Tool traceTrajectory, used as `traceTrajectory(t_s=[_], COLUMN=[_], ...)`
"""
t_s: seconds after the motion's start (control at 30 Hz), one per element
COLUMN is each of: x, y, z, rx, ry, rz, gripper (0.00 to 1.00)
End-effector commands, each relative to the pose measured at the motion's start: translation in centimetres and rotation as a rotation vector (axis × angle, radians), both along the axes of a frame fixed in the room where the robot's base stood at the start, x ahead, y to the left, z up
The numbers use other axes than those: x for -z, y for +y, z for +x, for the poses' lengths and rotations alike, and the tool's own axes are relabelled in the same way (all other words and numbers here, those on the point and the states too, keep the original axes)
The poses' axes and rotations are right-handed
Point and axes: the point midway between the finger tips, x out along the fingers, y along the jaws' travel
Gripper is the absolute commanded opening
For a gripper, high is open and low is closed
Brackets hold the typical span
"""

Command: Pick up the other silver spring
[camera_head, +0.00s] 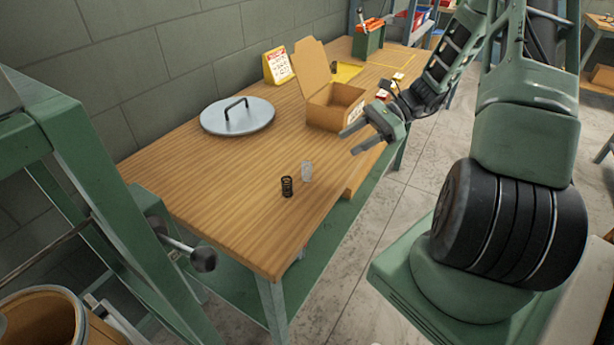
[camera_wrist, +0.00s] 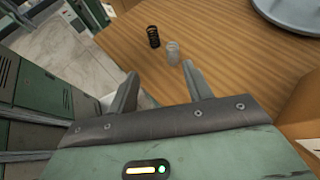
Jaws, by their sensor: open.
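A silver spring (camera_head: 307,171) stands upright on the wooden table (camera_head: 220,175), near its front right edge. It also shows in the wrist view (camera_wrist: 172,52), ahead of the fingers. A black spring (camera_head: 287,187) stands upright close beside it, to the left in the head view; the wrist view shows it too (camera_wrist: 153,37). My gripper (camera_head: 347,142) is open and empty, above the table's right edge, to the right of and beyond the silver spring in the head view. In the wrist view both fingers (camera_wrist: 161,88) show with a gap between them, short of the springs.
An open cardboard box (camera_head: 325,107) stands behind my gripper, with a small dark thing at its back. A round grey lid (camera_head: 237,115) with a handle lies at the table's back left. A yellow sign (camera_head: 278,66) and a green toolbox (camera_head: 368,40) stand farther back. The table's front left is clear.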

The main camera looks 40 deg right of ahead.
Motion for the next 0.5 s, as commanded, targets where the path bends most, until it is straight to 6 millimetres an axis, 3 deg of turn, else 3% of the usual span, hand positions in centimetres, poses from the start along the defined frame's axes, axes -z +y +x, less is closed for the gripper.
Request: traceTrajectory(t_s=[0.03, 0.1, 0.2, 0.33, 0.5], x=[0.8, 1.3, 1.6, 2.1, 3.4], y=[-1.7, -3.1, -4.1, -3.2, -0.2], z=[-0.4, -0.8, -1.0, -0.4, 1.1], rx=[0.063, 0.123, 0.168, 0.179, 0.174], ry=[0.006, 0.013, 0.016, 0.018, 0.019], rz=[0.033, 0.064, 0.089, 0.1, 0.098], gripper=[0.5, 0.5, 0.5, 0.5, 0.5])
